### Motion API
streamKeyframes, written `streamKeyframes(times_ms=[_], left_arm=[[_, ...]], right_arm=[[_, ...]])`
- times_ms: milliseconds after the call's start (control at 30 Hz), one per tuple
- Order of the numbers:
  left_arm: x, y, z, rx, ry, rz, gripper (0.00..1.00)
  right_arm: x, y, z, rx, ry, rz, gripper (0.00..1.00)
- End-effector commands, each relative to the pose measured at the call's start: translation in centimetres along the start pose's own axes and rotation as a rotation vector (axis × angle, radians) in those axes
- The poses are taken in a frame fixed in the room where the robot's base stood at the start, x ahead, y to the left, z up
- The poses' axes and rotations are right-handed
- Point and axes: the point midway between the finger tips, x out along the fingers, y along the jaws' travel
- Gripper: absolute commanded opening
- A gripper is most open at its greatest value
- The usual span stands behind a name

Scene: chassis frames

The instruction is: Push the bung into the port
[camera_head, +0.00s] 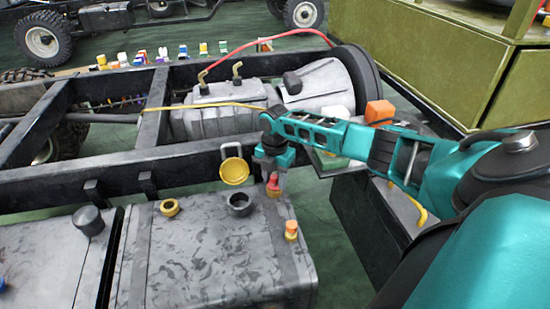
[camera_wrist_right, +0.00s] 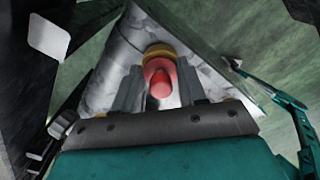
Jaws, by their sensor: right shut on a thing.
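My right gripper (camera_head: 272,168) points down over the back right part of the grey tank (camera_head: 200,255). It is shut on a red bung (camera_head: 273,187). In the right wrist view the red bung (camera_wrist_right: 161,82) sits between the two fingers (camera_wrist_right: 158,92). A yellow-orange ring (camera_wrist_right: 159,52) shows just beyond the bung, against the grey tank surface; I cannot tell whether the bung touches it. On the tank top are a dark open filler neck (camera_head: 240,204), a yellow ring (camera_head: 169,207) and an orange-topped yellow fitting (camera_head: 291,230). My left gripper is not in view.
A yellow lid (camera_head: 234,172) stands raised behind the filler neck. A black chassis rail (camera_head: 110,175) runs behind the tank. The gearbox (camera_head: 215,110), a yellow cable and a red hose lie beyond. An orange block (camera_head: 379,112) is near my right arm.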

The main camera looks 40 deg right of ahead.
Motion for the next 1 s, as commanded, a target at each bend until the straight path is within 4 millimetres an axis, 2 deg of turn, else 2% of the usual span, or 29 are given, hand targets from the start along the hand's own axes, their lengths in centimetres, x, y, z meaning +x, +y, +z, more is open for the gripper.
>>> streamKeyframes(times_ms=[167, 200, 500, 833, 1000], left_arm=[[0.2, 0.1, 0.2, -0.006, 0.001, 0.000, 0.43], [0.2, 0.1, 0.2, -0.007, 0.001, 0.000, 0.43], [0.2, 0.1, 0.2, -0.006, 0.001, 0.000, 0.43], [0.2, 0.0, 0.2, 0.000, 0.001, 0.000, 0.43], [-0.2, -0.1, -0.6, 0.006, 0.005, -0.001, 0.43]], right_arm=[[0.6, 0.0, 0.0, 0.000, 0.001, 0.000, 0.12], [0.6, 0.0, 0.0, 0.000, 0.000, 0.000, 0.42], [0.6, -0.1, 0.0, 0.000, 0.001, -0.003, 0.71], [0.5, -0.1, 0.0, 0.000, 0.000, -0.001, 0.71], [-1.8, 0.0, 0.1, -0.001, -0.001, 0.002, 0.71]])
